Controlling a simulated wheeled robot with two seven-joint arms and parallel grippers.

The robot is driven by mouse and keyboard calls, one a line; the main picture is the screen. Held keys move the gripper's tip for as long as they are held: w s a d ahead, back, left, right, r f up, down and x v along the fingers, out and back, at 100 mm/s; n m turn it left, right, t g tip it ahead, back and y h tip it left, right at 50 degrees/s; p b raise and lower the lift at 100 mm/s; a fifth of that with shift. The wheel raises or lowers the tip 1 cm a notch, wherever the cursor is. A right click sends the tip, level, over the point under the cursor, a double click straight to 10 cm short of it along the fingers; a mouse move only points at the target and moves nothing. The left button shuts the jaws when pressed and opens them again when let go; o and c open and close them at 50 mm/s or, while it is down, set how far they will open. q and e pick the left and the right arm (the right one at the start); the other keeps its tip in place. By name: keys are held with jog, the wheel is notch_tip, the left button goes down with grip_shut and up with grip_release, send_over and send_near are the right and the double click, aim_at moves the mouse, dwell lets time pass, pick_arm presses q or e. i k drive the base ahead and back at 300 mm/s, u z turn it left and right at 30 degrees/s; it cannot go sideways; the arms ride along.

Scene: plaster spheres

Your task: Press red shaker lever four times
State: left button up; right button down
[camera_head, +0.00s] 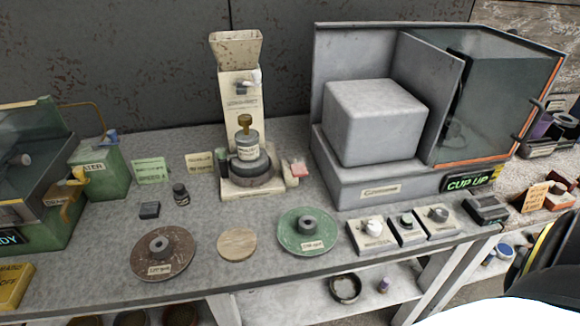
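A cream machine (240,110) with a hopper on top stands at the back middle of the bench. A small red part (299,167) sticks out at the right of its base; it looks like the red lever, but it is too small to be sure. A jar with a brass knob (246,145) stands on the dark round base in front of the machine's column. Neither of my grippers is visible, and nothing touches the red part.
A grey box machine (376,120) with a "CUP UP" sign stands to the right. Green machines (98,168) stand at the left. A brown disc (163,252), a wooden disc (237,244), a green disc (307,231) and small control boxes (372,236) line the front edge.

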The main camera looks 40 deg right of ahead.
aim_at(297, 169)
jog(key=i, duration=0.35)
jog(key=z, duration=0.85)
